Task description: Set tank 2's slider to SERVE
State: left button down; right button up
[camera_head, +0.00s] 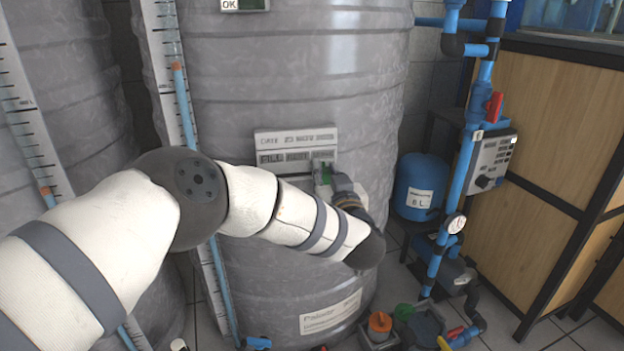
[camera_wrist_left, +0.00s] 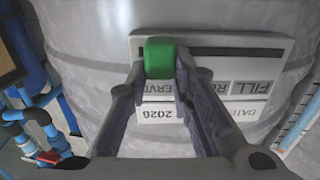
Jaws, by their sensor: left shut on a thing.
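A green slider knob (camera_wrist_left: 160,58) sits in the dark slot of a pale panel (camera_wrist_left: 220,85) on a big grey tank (camera_head: 300,80). The wrist view shows the panel upside down. The knob is at the slot's left end there, beside a partly hidden label ending in "ERVE"; "FILL" is at the other end. In the head view the panel (camera_head: 295,138) is on the tank's front, with green at its right end. My left gripper (camera_head: 326,178) is shut on the knob, a finger on each side. My right gripper is not in view.
A blue vessel (camera_head: 420,185) and blue pipes (camera_head: 462,170) with red valve handles stand right of the tank. A wooden cabinet (camera_head: 550,125) is farther right. Another grey tank (camera_head: 70,100) and level scales are at left. Small coloured items (camera_head: 400,325) lie near the tank's foot.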

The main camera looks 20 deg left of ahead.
pick_arm(q)
jog(key=shift+d, duration=0.3)
jog(key=shift+a, duration=0.1)
jog(key=c, duration=1.4)
grip_release()
jog(key=v, duration=1.2)
